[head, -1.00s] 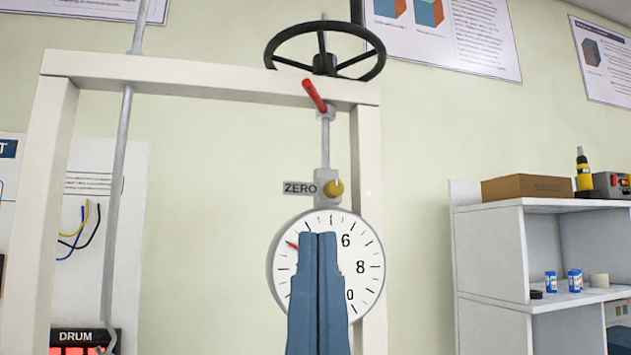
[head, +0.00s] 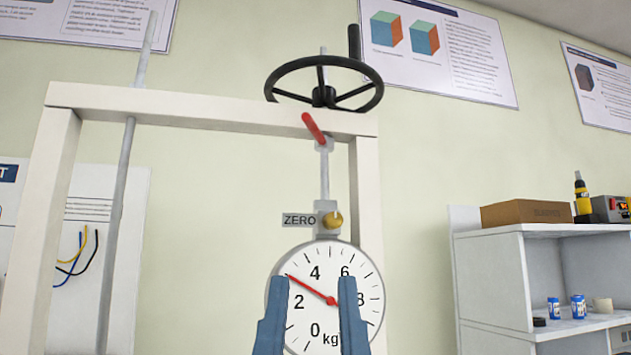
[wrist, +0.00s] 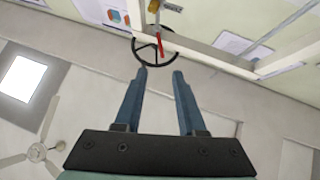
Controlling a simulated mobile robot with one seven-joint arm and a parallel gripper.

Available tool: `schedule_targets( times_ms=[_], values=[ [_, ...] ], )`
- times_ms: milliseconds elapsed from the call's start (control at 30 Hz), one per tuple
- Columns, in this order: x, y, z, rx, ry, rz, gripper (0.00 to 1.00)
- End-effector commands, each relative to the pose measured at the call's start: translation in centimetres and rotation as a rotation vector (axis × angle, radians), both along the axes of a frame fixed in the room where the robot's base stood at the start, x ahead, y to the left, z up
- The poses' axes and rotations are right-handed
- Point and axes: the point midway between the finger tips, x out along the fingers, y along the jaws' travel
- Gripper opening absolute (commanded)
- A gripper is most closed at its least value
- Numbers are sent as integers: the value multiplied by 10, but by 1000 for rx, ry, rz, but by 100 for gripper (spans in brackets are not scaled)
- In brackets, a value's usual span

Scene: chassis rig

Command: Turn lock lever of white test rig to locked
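The white test rig (head: 215,106) is a tall frame with a crossbeam. Its red lock lever (head: 313,127) is on the front of the beam at the right, tilted with its upper end to the left. It also shows in the wrist view (wrist: 161,46), beyond the fingertips. My gripper (head: 312,282) is open and empty, with its blue fingers apart in front of the dial gauge (head: 350,262), below the lever and not touching it. In the wrist view my gripper (wrist: 160,72) points towards the beam and handwheel.
A black handwheel (head: 323,83) stands above the beam, close behind the lever. A brass ZERO knob (head: 332,220) sits between lever and dial. A grey rod (head: 122,190) runs down at the left. A white shelf (head: 500,250) stands at the right.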

Motion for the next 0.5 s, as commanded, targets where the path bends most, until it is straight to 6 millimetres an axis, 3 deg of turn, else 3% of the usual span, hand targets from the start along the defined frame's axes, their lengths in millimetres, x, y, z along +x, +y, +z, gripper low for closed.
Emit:
schedule_targets(
  times_ms=[33, 100, 500],
  values=[
    [4, 3, 22, 4, 22, -1, 45],
    [10, 5, 38, 11, 63, -10, 45],
    [40, 18, 111, 60, 324, -76, 45]
  ],
)
